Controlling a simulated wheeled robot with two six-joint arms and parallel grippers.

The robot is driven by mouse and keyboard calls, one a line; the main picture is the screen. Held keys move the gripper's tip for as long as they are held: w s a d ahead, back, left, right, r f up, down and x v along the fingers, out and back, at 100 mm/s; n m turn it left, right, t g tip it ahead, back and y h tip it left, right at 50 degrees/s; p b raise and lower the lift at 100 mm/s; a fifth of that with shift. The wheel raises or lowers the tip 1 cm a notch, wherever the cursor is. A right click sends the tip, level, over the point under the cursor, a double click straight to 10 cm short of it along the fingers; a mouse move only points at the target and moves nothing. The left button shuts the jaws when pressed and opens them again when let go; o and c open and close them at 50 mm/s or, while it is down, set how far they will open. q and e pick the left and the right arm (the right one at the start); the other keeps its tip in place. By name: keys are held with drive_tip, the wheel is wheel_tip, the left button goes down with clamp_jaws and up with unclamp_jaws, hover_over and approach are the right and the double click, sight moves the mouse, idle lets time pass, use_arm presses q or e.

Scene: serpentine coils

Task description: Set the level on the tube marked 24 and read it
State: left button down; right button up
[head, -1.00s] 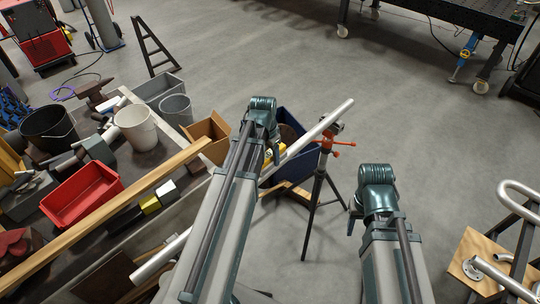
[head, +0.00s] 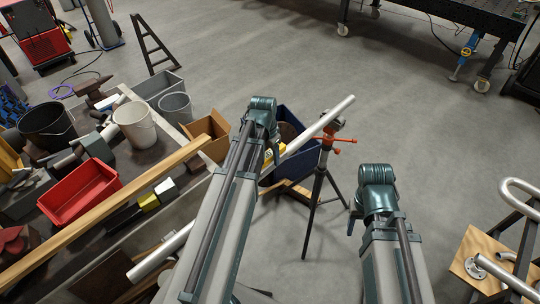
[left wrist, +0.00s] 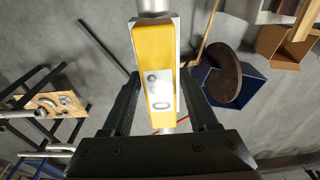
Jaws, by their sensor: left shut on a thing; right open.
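A yellow level (left wrist: 152,70) with a small grey display sits between the fingers of my left gripper (left wrist: 160,108) in the left wrist view, and the gripper is shut on it. The display shows digits turned on their side, an 8 and a 0 among them, but I cannot read the full value. A pale metal tube (head: 318,122) runs diagonally behind my left arm in the head view and passes under the level in the wrist view. I cannot tell whether they touch. No mark 24 is legible. My right gripper's jaws are hidden behind my right arm.
A tripod stand (head: 319,185) with orange handles is at the tube's upper end. A blue bin (head: 292,120), a cardboard box (head: 205,130), a red tray (head: 80,192) and a long wooden beam (head: 110,210) lie left. A bent-pipe stand (head: 480,245) is right. Open floor lies beyond.

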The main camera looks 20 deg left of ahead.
sight(271, 152)
use_arm(q)
drive_tip(key=shift+f, duration=0.15)
drive_tip(key=shift+f+b, duration=0.3)
drive_tip(key=shift+b, duration=0.15)
idle(1.3)
drive_tip(key=shift+c, duration=0.4)
unclamp_jaws()
drive_tip(key=shift+r, duration=0.1)
drive_tip(key=shift+r+p, duration=3)
drive_tip(key=shift+p, duration=0.05)
drive_tip(key=shift+f, duration=0.1)
